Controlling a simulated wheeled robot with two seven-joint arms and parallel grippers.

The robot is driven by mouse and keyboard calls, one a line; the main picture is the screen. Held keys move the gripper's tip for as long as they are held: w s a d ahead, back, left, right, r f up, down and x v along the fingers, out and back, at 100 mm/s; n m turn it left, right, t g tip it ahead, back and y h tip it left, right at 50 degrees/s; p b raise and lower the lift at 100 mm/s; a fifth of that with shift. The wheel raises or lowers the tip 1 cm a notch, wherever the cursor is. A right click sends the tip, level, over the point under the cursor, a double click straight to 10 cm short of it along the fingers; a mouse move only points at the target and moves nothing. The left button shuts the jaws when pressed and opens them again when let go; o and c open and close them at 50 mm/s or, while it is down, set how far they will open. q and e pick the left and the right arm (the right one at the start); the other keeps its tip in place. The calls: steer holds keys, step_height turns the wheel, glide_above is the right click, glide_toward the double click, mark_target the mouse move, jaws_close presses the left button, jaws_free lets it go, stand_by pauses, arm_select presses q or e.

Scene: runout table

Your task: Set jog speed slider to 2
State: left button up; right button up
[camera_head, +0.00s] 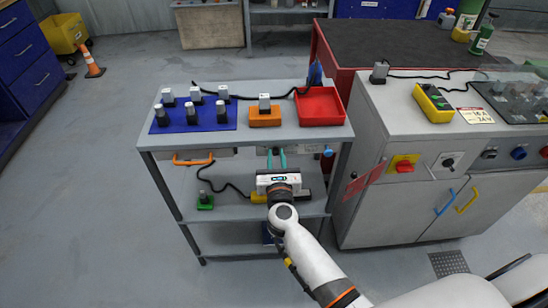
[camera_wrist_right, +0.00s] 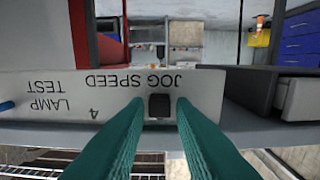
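The black jog speed slider knob (camera_wrist_right: 159,105) sits on a grey-white panel (camera_wrist_right: 60,90) in the right wrist view. The panel's lettering appears upside down: JOG SPEED, a 4 beside the knob, and LAMP TEST. In the head view the panel (camera_head: 306,149) is under the table's front edge, and my gripper hides the knob. My right gripper (camera_head: 276,152) has its teal fingers apart in front of the panel. In the wrist view the fingertips (camera_wrist_right: 160,103) stand on either side of the knob, with narrow gaps showing. My left gripper is out of view.
The grey table (camera_head: 240,135) carries a blue board (camera_head: 222,125) with several grey-topped parts, an orange block (camera_head: 265,119) and a red tray (camera_head: 345,117). An orange handle (camera_head: 192,160) is left of my gripper. A grey cabinet (camera_head: 375,210) stands close on the right.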

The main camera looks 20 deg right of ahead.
steer(key=shift+o, duration=1.1)
steer(key=b+v, duration=0.1)
steer(key=v, duration=1.1)
steer(key=shift+b, duration=0.3)
